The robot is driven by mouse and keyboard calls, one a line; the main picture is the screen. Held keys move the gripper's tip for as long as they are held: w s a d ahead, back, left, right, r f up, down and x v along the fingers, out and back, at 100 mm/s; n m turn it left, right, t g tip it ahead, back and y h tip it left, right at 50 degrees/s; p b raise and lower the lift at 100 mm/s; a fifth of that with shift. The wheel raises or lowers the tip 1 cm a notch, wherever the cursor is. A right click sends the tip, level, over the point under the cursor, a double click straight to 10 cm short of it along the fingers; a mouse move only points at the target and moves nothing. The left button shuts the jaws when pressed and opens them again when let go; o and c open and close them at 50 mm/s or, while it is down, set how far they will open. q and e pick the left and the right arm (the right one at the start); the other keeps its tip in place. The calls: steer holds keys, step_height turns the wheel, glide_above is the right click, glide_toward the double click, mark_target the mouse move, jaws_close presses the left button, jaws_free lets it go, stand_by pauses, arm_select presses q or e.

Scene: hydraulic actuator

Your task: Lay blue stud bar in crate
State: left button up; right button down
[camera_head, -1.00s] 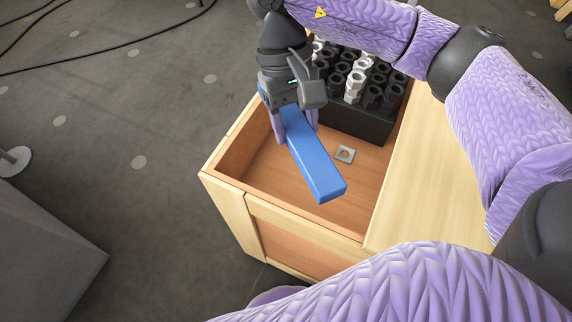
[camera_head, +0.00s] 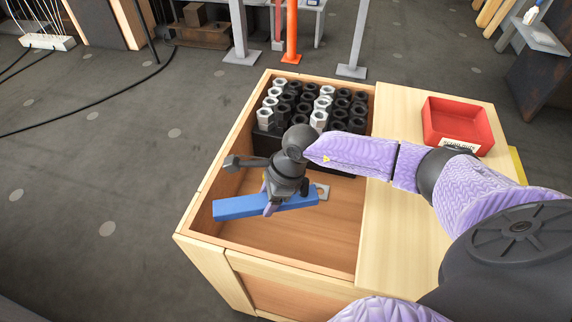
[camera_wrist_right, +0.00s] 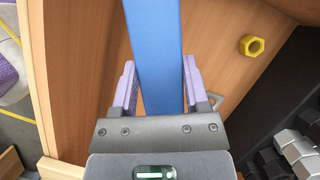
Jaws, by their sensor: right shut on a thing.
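The blue stud bar (camera_head: 235,207) is a long flat bar lying crosswise over the open front part of the wooden crate (camera_head: 300,264). My right gripper (camera_head: 272,198) is shut on the bar, with its purple fingers on either side of it. The bar also shows in the right wrist view (camera_wrist_right: 155,40), running away between the fingers (camera_wrist_right: 157,85). It is over the crate's inside; I cannot tell whether it touches the floor. My left gripper is not in view.
A black block of black and silver hex nuts (camera_head: 320,118) fills the crate's back. A square washer (camera_head: 322,191) lies by the bar's right end. The wrist view shows a yellow nut (camera_wrist_right: 252,46). A red bin (camera_head: 457,124) stands on the right worktop.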

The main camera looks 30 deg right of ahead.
steer(key=s+d+f+m+t+h, duration=0.1)
steer(key=s+d+f+m, duration=0.1)
steer(key=d+f+m, duration=0.25)
steer(key=b, duration=0.4)
glide_above(284, 230)
steer(key=shift+m+t, duration=0.3)
steer(key=shift+m, duration=0.15)
steer(key=f, duration=0.4)
steer(key=s+f, duration=0.1)
steer(key=f, duration=0.1)
steer(key=shift+d, duration=0.35)
steer(key=shift+w+f, duration=0.1)
steer(key=shift+f, duration=0.35)
step_height(284, 230, down, 3)
steer(key=shift+f+b, duration=0.15)
steer(key=shift+b, duration=0.85)
steer(key=shift+f, duration=0.2)
steer(key=shift+r, duration=0.25)
steer(key=shift+f, duration=0.15)
steer(key=shift+c, duration=0.5)
jaws_free()
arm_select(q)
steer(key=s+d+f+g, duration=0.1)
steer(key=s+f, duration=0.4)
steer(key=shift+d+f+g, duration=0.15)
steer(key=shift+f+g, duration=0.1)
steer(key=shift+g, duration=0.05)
